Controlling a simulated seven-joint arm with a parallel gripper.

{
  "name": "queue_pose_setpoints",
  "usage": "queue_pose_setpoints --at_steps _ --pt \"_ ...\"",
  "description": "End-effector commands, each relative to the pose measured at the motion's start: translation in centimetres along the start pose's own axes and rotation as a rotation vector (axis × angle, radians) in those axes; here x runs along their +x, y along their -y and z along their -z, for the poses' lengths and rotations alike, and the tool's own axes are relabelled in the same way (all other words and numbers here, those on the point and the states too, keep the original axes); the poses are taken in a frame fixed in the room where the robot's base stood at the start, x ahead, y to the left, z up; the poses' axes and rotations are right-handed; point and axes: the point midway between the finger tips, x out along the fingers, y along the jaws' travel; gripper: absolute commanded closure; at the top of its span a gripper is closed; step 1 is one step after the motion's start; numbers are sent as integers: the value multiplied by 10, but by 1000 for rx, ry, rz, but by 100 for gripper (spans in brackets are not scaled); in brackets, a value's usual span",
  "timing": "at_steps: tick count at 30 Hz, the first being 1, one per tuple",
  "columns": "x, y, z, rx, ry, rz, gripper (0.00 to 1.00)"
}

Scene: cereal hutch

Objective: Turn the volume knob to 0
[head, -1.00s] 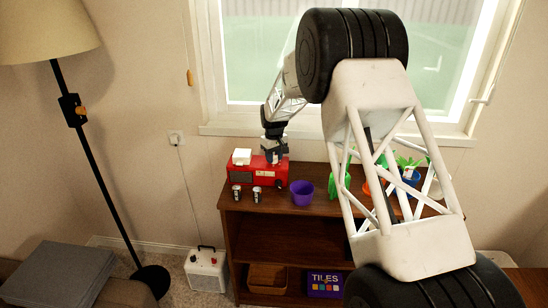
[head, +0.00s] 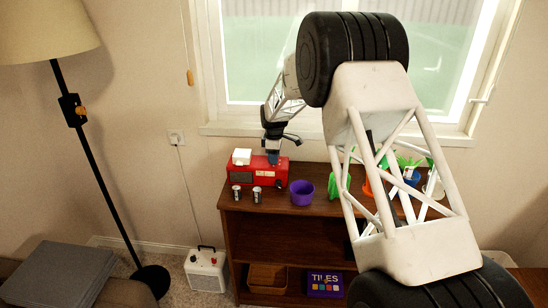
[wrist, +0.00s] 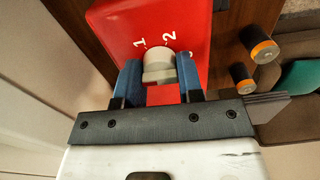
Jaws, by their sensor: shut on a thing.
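The red box (head: 280,176) stands on top of the wooden shelf below the window. In the wrist view its red face (wrist: 130,20) carries the white numbers 1 and 2, and part of another number at the right; no 0 shows. The pale grey volume knob (wrist: 158,68) sits on this face, just below the 1 and 2. My gripper (wrist: 159,83) has its blue fingers on either side of the knob and is shut on it. I cannot read the knob's pointer. In the head view my gripper (head: 273,158) reaches down to the box's top, hiding the knob.
Two batteries (head: 257,194) stand upright in front of the box. The window sill (head: 225,129) lies behind.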

Motion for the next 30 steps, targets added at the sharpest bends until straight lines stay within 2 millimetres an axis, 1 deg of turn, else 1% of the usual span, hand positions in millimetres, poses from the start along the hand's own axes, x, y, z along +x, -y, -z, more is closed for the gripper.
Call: queue_pose_setpoints --at_steps 7,18,19,23,24,30 --pt "-1 0 0 -58 -1 -2 89" --pt "-1 0 0 -63 -1 -2 89" --pt "-1 0 0 -63 -1 -2 64" --pt "-1 0 0 -63 -1 -2 44" --pt "-1 0 0 -63 0 -1 40" --pt "0 0 0 -62 0 -1 40"
